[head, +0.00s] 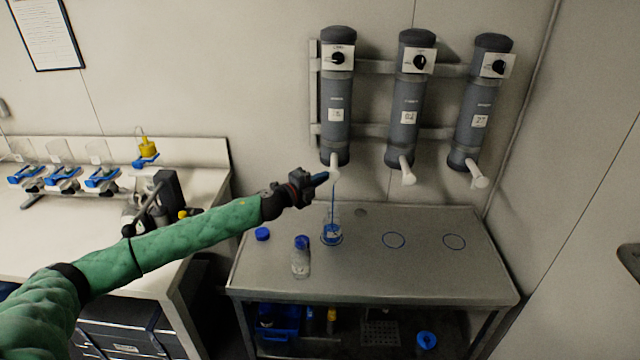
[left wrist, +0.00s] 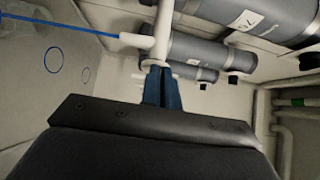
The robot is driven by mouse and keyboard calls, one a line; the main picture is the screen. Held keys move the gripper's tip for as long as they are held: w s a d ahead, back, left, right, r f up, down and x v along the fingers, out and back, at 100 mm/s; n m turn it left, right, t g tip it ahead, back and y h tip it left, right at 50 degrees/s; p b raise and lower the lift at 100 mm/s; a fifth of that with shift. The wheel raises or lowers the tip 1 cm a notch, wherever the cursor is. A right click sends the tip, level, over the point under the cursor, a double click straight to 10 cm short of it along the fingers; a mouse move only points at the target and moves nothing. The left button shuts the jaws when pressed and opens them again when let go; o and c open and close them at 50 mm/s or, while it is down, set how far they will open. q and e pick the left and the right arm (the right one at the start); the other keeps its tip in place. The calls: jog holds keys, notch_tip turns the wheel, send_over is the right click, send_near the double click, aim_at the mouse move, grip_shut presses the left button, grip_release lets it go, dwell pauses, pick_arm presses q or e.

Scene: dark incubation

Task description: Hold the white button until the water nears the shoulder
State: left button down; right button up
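My left gripper (head: 325,178) reaches in from the left, its blue fingers together at the white spout and button (head: 335,173) under the leftmost grey dispenser (head: 336,110). In the left wrist view the closed fingers (left wrist: 162,88) meet the white part (left wrist: 162,35); I cannot tell exactly how firmly they touch. A thin blue stream of water (head: 333,195) runs down from the spout into a clear glass vessel (head: 332,218) on the bench. Blue water (head: 332,236) shows only in the vessel's lower part. The stream (left wrist: 85,28) also crosses the left wrist view. My right gripper is out of view.
Two more grey dispensers (head: 410,110) (head: 478,110) hang to the right. A clear bottle with a blue cap (head: 301,258) and a loose blue cap (head: 262,234) stand left of the vessel. Two blue rings (head: 394,248) (head: 454,242) mark empty bench (head: 400,280) to the right.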

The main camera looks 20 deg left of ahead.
pick_arm(q)
jog(key=shift+w+r, duration=0.15)
jog(key=shift+r, duration=0.15)
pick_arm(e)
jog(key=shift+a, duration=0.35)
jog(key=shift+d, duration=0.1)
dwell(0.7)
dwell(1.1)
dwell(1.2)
